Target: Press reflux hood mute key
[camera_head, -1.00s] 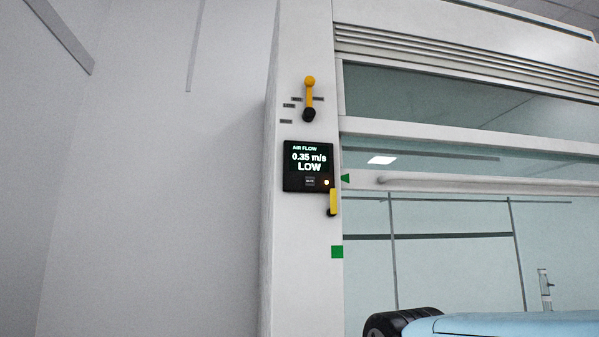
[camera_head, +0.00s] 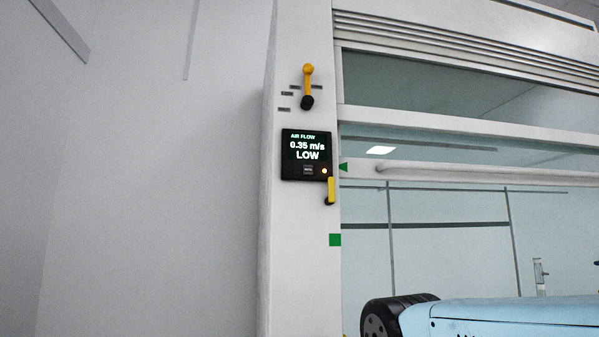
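The air flow panel (camera_head: 290,160) is a black box on the white left post of the fumehood. Its screen reads "AIR FLOW 0.35 m/s LOW". The mute key (camera_head: 308,170) is a small dark grey square with tiny lettering below the screen. A small amber light (camera_head: 324,171) glows to its right. My gripper is not in view. Part of my arm, light blue with a black joint, shows at the bottom right, well below and to the right of the panel.
A yellow-handled lever (camera_head: 308,80) stands above the panel, and a smaller yellow handle (camera_head: 331,190) hangs at its lower right corner. The glass sash with its horizontal rail (camera_head: 450,172) lies to the right. A plain wall (camera_head: 150,200) is to the left.

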